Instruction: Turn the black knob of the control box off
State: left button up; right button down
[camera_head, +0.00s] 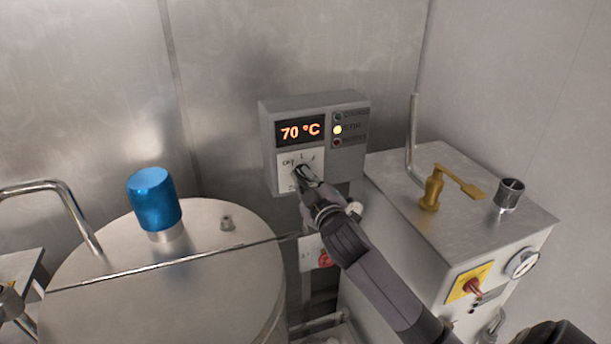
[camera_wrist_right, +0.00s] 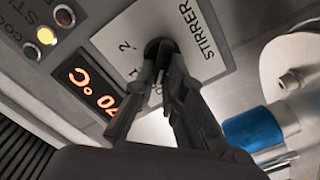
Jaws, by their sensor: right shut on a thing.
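The grey control box (camera_head: 355,104) is mounted on the metal wall in the head view, with an orange display (camera_head: 300,130) reading 70 °C. The black knob (camera_wrist_right: 155,46) sits on the white STIRRER plate (camera_wrist_right: 208,62) in the right wrist view. My right gripper (camera_head: 304,176) reaches up from the lower right and is shut on the knob, its two fingers (camera_wrist_right: 160,68) on either side of it. In the head view the fingers mostly cover the knob, so its setting is hard to read. My left gripper is not in view.
A yellow lamp (camera_head: 338,130) glows beside the display. A steel drum lid with a blue cap (camera_head: 154,200) stands at left. A cabinet (camera_head: 455,225) at right carries a brass valve (camera_head: 434,188), a black cup (camera_head: 509,194) and a red switch (camera_head: 472,287). A red knob (camera_head: 325,258) sits below the box.

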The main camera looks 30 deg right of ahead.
jog(key=shift+n, duration=0.3)
jog(key=c, duration=1.7)
grip_release()
jog(key=shift+o, duration=0.2)
jog(key=v, duration=1.2)
jog(key=shift+f, duration=0.15)
